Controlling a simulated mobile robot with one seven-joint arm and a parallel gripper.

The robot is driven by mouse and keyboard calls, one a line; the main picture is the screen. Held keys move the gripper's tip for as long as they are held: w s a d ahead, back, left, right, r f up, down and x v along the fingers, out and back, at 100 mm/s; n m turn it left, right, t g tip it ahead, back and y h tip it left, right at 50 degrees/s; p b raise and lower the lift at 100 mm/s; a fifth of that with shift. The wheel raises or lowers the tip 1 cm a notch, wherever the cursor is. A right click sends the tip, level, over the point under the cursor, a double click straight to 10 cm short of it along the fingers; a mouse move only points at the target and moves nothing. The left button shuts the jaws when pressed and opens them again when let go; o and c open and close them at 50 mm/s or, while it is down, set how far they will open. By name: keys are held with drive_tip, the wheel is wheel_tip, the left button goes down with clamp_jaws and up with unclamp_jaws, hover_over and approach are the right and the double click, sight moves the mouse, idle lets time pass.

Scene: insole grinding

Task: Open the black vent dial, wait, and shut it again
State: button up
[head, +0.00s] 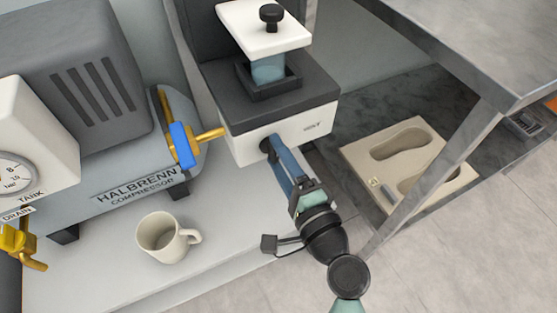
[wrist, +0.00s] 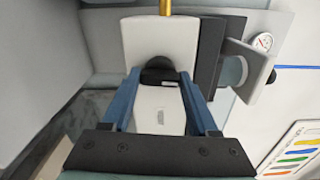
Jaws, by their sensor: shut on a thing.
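The black vent dial (wrist: 158,70) is on the front face of a white and dark grey box (head: 250,146). It sits between the tips of my gripper's blue fingers (wrist: 159,78), one on each side, and the gripper is shut on it. In the head view my gripper (head: 272,145) reaches up to the box's front, and the fingers hide most of the dial. A small printed label shows on the same face beside the dial; its letters are too small to read surely. How far the dial is turned cannot be told.
A blue-handled valve (head: 182,146) on a yellow pipe joins the box to the grey compressor (head: 85,90). A beige mug (head: 165,238) stands on the bench left of my gripper. A metal table leg (head: 440,170) rises at right, by a board with sole-shaped recesses (head: 385,135).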

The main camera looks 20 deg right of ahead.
drive_tip(key=shift+n, duration=0.6)
drive_tip(key=shift+b, duration=0.3)
drive_tip(key=o, duration=1.4)
drive_tip(key=s, duration=1.3)
drive_tip(key=shift+d, duration=0.2)
